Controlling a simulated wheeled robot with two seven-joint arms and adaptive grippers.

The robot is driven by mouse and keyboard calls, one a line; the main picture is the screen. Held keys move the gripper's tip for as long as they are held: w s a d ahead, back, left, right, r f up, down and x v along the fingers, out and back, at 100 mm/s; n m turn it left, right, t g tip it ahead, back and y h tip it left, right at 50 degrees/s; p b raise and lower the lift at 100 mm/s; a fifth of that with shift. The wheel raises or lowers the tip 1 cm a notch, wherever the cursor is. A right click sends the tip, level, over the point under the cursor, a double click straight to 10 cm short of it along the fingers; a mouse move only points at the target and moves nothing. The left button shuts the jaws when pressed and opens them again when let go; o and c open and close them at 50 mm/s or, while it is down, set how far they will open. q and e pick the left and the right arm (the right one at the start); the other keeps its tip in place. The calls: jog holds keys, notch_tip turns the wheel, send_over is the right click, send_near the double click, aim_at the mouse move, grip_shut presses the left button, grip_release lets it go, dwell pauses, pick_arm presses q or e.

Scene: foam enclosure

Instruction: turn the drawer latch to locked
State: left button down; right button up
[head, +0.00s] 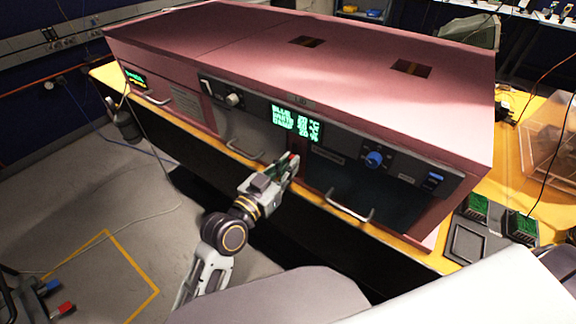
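A pink foam enclosure (300,60) stands on the yellow bench, with panels and bar handles on its front. My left gripper (291,163) is at the front, just below the green text display (297,123). A small red and green mark (292,156) shows right at its fingertips; I cannot tell if this is the drawer latch or if the fingers touch it. The fingers look close together, but their gap is too small to read. A white knob (233,99) is to the left and a blue knob (374,159) to the right. My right gripper is not in view.
Bar handles stick out at the middle (243,150) and right (350,206) of the front. The yellow bench edge (400,247) runs below. Dark trays (466,241) and a clear box (550,150) are on the right. The floor at left is mostly open, with cables.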

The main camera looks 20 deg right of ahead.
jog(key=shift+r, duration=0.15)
pick_arm(q)
jog(key=n+p, duration=0.3)
jog(key=n, duration=0.3)
jog(key=n+p, duration=0.4)
jog(key=n, duration=0.2)
jog(key=n+p, duration=0.3)
jog(key=n, duration=0.3)
jog(key=shift+w+a+f+p, duration=0.15)
jog(key=shift+w+p, duration=0.1)
jog(key=shift+p, duration=0.05)
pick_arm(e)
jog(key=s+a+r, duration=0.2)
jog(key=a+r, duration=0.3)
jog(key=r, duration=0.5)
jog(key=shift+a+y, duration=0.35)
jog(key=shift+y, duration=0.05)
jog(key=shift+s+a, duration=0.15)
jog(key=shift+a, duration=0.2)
